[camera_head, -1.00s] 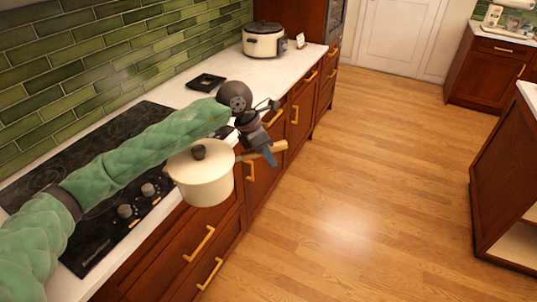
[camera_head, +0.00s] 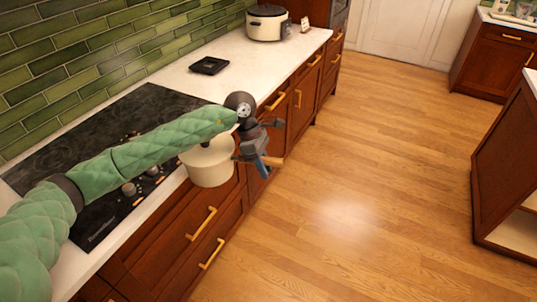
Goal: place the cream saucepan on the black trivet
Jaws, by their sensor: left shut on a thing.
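The cream saucepan (camera_head: 208,168) hangs in the air in front of the counter edge, beside the cooktop. Its lid and knob are partly hidden behind my green left arm. My left gripper (camera_head: 262,160) is shut on the saucepan's wooden handle, to the right of the pot. The saucepan looks about upright. The black trivet (camera_head: 209,66) lies flat and bare on the white counter, beyond the cooktop and behind my gripper. My right gripper is not in view.
The black cooktop (camera_head: 100,130) with knobs lies left of the saucepan. A cream cooker (camera_head: 266,24) stands at the counter's far end. The white counter (camera_head: 235,62) around the trivet is clear. Drawers with brass handles face an open wooden floor. A wooden cabinet (camera_head: 505,170) stands at right.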

